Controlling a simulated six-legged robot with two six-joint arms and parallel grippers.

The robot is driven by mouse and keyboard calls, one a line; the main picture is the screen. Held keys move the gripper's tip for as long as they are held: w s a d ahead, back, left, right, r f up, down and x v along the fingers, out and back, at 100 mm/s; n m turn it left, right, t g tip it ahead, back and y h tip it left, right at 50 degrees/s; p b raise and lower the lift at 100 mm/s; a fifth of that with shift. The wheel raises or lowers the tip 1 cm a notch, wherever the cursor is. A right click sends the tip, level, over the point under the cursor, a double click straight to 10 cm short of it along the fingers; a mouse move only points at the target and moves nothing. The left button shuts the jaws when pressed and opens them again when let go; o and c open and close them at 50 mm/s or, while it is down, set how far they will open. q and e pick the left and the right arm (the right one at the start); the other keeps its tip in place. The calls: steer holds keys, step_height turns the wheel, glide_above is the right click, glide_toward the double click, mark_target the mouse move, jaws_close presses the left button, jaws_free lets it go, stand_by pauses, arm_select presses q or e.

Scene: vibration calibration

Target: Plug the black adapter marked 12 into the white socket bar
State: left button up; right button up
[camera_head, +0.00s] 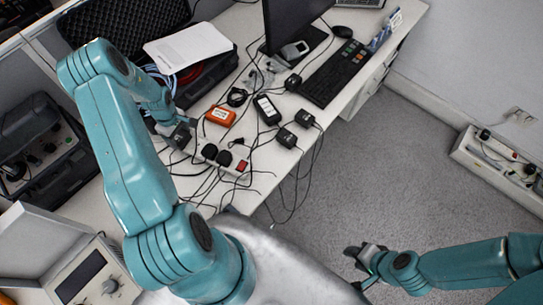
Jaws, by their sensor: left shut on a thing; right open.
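The white socket bar (231,169) lies on the white desk near its front edge, with black plugs along it and a red switch at its right end. My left gripper (174,129) is over the bar's left end and shut on a black adapter (181,138). The arm partly hides the gripper, and I cannot read the adapter's marking. I cannot tell whether the adapter sits in a socket or just above the bar. My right gripper (362,265) is open and empty, over the floor at the lower right, away from the desk.
Black adapters (287,138) (305,118), an orange box (220,116) and a black device with a white label (267,109) lie right of the bar. Loose cables spread around them and hang off the edge. A keyboard (334,73) and monitor (293,22) stand behind.

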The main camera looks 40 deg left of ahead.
mark_target(180, 136)
arm_select(q)
steer(key=shift+d+f, duration=0.1)
steer(key=o, duration=1.1)
steer(key=shift+r, duration=2.6)
step_height(180, 136, up, 16)
steer(key=shift+r+b, duration=0.15)
steer(key=shift+b, duration=0.3)
